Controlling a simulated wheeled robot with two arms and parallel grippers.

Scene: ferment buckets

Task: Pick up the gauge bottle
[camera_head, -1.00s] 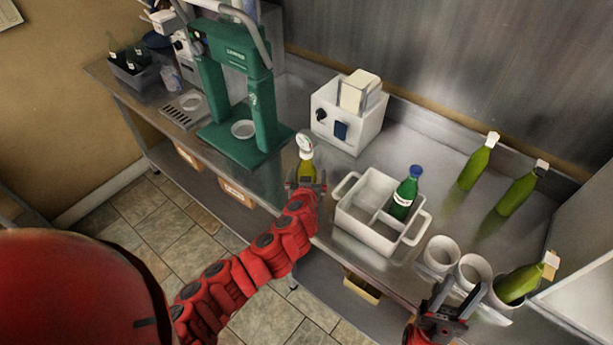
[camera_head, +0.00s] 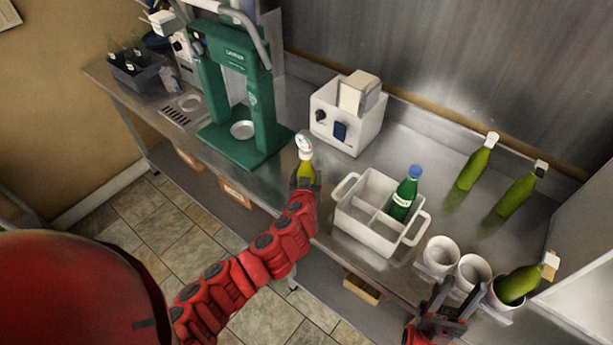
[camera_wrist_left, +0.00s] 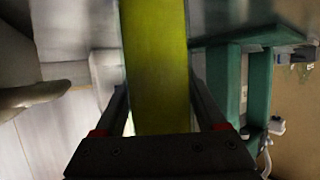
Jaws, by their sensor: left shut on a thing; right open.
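The gauge bottle (camera_head: 306,168) is yellow-green with a round white-faced gauge on top, and it stands near the front of the steel counter, between the green press and the white caddy. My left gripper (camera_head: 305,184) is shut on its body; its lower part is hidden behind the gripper. In the left wrist view the bottle (camera_wrist_left: 156,65) fills the space between the two fingers (camera_wrist_left: 158,115). I cannot tell whether its base touches the counter. My right gripper (camera_head: 449,305) is open and empty in front of the white cups at the lower right.
A white caddy (camera_head: 365,230) holds a green bottle (camera_head: 404,194). The green press (camera_head: 240,85) stands left, a white box device (camera_head: 347,115) behind. White cups (camera_head: 440,254) line the right front, one holding a tilted bottle (camera_head: 519,283). Two green bottles (camera_head: 477,163) stand back right.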

